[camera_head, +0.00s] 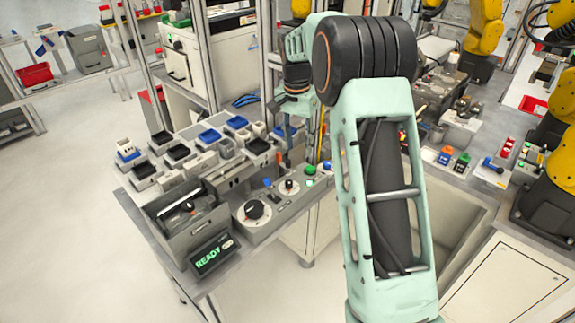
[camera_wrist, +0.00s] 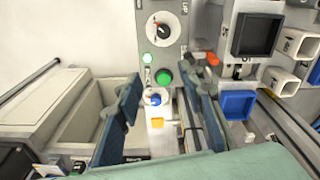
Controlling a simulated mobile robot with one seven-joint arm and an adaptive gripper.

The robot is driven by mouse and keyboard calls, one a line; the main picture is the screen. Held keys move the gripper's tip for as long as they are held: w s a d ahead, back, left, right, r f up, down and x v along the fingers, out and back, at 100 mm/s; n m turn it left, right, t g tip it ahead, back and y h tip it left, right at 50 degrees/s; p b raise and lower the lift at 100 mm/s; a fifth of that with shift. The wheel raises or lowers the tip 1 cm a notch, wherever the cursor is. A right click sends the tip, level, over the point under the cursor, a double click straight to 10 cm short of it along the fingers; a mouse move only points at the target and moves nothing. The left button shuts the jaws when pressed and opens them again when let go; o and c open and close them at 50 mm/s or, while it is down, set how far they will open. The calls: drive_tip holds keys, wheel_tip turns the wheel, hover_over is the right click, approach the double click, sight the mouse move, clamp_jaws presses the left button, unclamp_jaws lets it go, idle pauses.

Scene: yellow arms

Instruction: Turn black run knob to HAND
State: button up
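A grey control panel (camera_head: 270,222) stands on the workbench in the head view. It carries a large black knob (camera_head: 254,209) on a round white dial and a smaller dial knob (camera_head: 288,186). In the wrist view one black knob on a white dial (camera_wrist: 162,31) is at the top, with an orange mark; I cannot read a HAND label or tell which dial it is. My gripper (camera_wrist: 160,84) is open and empty, its fingers on either side of a green button (camera_wrist: 164,77) and a blue-capped control (camera_wrist: 155,98). The knob lies beyond the fingertips. The arm partly hides the gripper in the head view.
A grey box and a display reading READY (camera_head: 212,255) stand beside the panel. Several black and blue bins (camera_head: 178,152) crowd the bench behind. In the wrist view a blue bin (camera_wrist: 236,104) sits close to the right finger. Open floor (camera_head: 60,200) lies left.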

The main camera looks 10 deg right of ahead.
sight(289, 182)
drive_tip(key=shift+m+g+y, duration=0.3)
drive_tip(key=shift+g+y, duration=0.1)
drive_tip(key=a+f, duration=0.1)
drive_tip(key=f, duration=0.3)
drive_tip(key=a+f+p, duration=0.1)
drive_tip(key=f, duration=0.3)
drive_tip(key=s+f, duration=0.1)
drive_tip(key=f, duration=0.3)
drive_tip(key=shift+a+p, duration=0.3)
drive_tip(key=shift+a, duration=0.1)
clamp_jaws()
